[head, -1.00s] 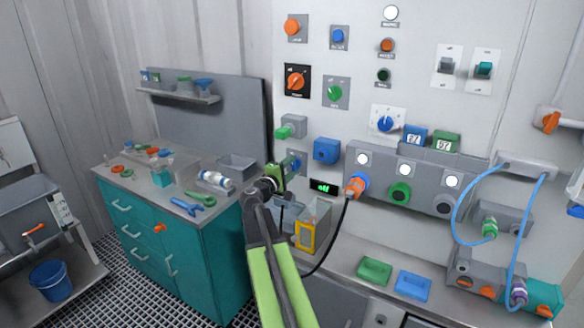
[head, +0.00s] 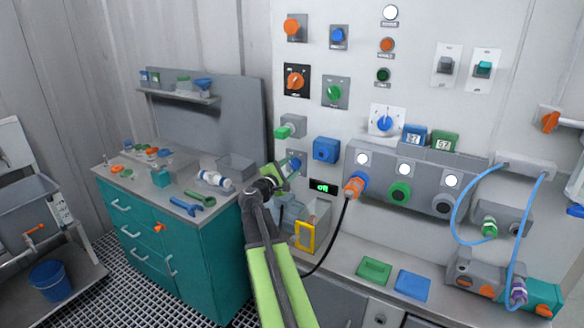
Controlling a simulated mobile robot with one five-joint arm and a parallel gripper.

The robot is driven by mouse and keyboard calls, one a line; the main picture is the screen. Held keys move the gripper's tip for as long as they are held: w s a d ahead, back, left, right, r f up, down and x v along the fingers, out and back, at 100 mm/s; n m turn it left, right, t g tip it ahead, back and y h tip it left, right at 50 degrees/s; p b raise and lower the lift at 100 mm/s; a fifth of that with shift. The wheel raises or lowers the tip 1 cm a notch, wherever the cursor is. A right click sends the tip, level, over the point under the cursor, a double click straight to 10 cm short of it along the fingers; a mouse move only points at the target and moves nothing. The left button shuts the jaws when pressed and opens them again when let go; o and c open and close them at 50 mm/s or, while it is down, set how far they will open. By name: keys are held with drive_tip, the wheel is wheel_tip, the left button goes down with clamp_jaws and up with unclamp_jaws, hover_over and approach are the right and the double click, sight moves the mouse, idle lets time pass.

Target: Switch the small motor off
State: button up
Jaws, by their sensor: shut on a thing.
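My gripper (head: 290,168) reaches up to a small blue knob (head: 296,162) on a grey plate on the white wall panel. Its jaws are shut on the knob, and my green jaw parts hide some of the knob and plate. A small black display (head: 322,187) with green characters sits just right of the gripper; they look like "off", but are very small. No label visible here marks which unit is the small motor.
A green knob block (head: 290,127) is above my gripper and a blue block (head: 326,150) is to its right. A yellow-framed clear box (head: 305,236) stands below. An orange plug (head: 356,186) with a black cable is at right. A teal cabinet (head: 195,255) stands left.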

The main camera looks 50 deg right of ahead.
drive_tip(key=o, duration=1.4)
drive_tip(key=v, duration=1.7)
drive_tip(key=shift+a, duration=0.25)
